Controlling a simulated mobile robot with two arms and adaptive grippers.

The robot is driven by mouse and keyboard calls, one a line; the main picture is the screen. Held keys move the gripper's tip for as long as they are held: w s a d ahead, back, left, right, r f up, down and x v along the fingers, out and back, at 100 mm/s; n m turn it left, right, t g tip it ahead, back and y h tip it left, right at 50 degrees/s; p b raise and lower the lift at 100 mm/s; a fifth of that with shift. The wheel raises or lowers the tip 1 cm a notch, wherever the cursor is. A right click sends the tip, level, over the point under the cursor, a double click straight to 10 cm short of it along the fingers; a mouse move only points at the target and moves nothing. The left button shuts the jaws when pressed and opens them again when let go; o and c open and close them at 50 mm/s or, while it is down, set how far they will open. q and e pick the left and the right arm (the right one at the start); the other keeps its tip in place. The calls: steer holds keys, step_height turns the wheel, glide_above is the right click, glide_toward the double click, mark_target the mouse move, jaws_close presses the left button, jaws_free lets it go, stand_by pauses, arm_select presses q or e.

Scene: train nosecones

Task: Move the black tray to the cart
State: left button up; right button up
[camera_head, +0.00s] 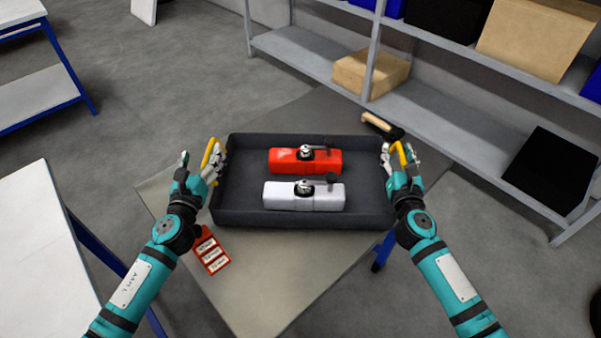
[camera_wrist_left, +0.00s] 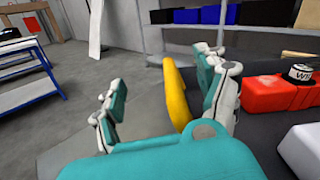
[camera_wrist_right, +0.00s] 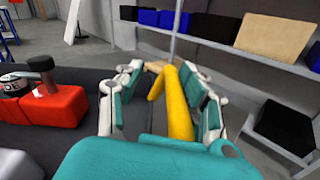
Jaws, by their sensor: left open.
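The black tray (camera_head: 240,218) lies on a grey table and holds a red nosecone block (camera_head: 280,160) and a white nosecone block (camera_head: 278,197). A yellow handle stands at each short side: the left handle (camera_wrist_left: 176,95) and the right handle (camera_wrist_right: 177,105). My left gripper (camera_head: 203,162) is open, with its fingers on both sides of the left handle. My right gripper (camera_head: 402,160) looks open, with its fingers around the right handle. Contact with the handles cannot be told. A two-level, blue-framed unit (camera_head: 40,92), perhaps the cart, stands at the upper left.
The grey table (camera_head: 275,275) is bare in front of the tray. A red label card (camera_head: 211,254) lies at its front left, and a wooden-handled tool (camera_head: 378,122) behind the tray. Grey shelving (camera_head: 425,125) with boxes stands behind. Another white-topped, blue-legged table (camera_head: 40,265) is at lower left.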

arm_select(q)
steer(key=s+a, duration=0.1)
steer(key=s, duration=1.1)
steer(key=shift+f, duration=0.2)
arm_select(e)
steer(key=shift+a, duration=0.1)
arm_select(q)
steer(key=shift+a, duration=0.1)
arm_select(e)
steer(key=o, duration=0.8)
